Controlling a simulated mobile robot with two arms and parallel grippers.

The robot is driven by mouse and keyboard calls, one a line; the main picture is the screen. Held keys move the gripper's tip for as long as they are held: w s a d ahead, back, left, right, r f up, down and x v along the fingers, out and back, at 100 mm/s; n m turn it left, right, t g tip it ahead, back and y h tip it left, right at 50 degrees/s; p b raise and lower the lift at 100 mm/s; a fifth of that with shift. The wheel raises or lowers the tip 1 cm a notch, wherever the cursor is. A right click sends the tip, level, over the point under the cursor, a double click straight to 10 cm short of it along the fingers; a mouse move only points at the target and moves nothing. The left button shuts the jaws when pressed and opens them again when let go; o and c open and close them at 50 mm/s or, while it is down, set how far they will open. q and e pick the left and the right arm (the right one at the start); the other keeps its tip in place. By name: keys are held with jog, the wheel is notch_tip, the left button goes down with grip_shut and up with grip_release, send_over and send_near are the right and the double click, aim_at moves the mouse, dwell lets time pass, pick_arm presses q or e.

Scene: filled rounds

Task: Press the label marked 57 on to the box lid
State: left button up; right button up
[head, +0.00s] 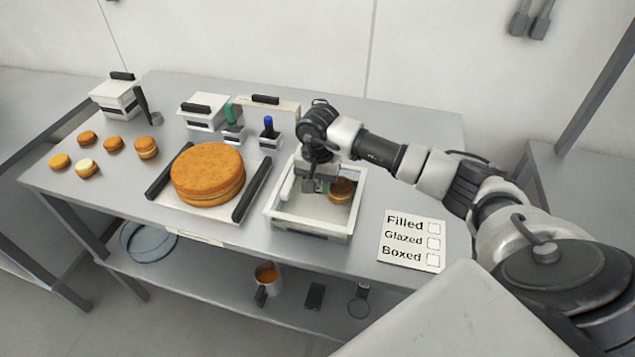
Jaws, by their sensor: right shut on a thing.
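A white open-topped box or tray (283,226) stands at the right of the middle of the table. My right gripper (322,187) points down inside it. It is shut, and a small brown round (342,191) shows right at its fingers; the fingers hide part of the contact. A white panel with a black handle (268,104) stands at the back of the table; I cannot tell whether it is the box lid. I cannot make out a label marked 57. My left gripper is not in view.
A large brown cake (207,174) sits on a tray with dark bars left of the box. Several small rounds (147,148) lie at the left. White lidded containers (115,100) and small bottles (268,130) stand behind. A checklist card (411,242) lies at the right front.

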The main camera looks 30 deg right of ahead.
jog(key=shift+f, duration=0.25)
jog(key=o, duration=1.2)
jog(key=shift+r, duration=0.1)
jog(key=shift+r+p, duration=1.5)
jog(key=shift+r, duration=2)
jog(key=shift+c, duration=0.5)
